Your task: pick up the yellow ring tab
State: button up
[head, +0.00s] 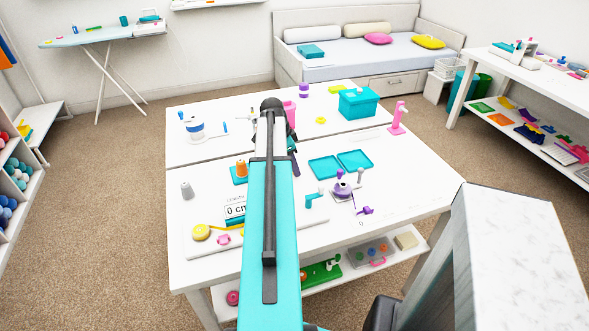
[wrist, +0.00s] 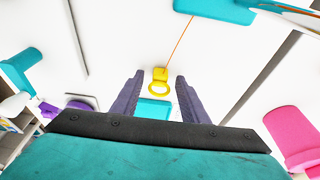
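The yellow ring tab (wrist: 159,84) is in the middle of the wrist view, a small ring with a block-like tab on its far side. A thin orange line runs from near it up to a teal piece (wrist: 215,8). My gripper (wrist: 159,76) is open, with one purple-grey finger on each side of the ring tab. Neither finger appears to touch it. A small teal block (wrist: 153,109) shows between the fingers, nearer the palm.
A pink object (wrist: 293,138) lies right of my gripper, and a teal cylinder (wrist: 21,68) lies to its left. In the head view the white table (head: 400,190) also bears a teal box (head: 358,103), teal trays (head: 325,167) and a yellow tape measure (head: 201,232).

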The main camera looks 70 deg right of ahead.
jog(key=c, duration=0.9)
jog(key=shift+r, duration=0.2)
jog(key=shift+r+b, duration=0.5)
jog(key=shift+r, duration=1)
jog(key=w+a, duration=0.1)
jog(key=a, duration=0.4)
jog(key=w+a+r+b, duration=0.1)
jog(key=a, duration=0.4)
jog(key=w+a+b, duration=0.1)
jog(key=a, duration=0.4)
jog(key=shift+w+a+r, duration=0.3)
jog(key=shift+w+a, duration=0.05)
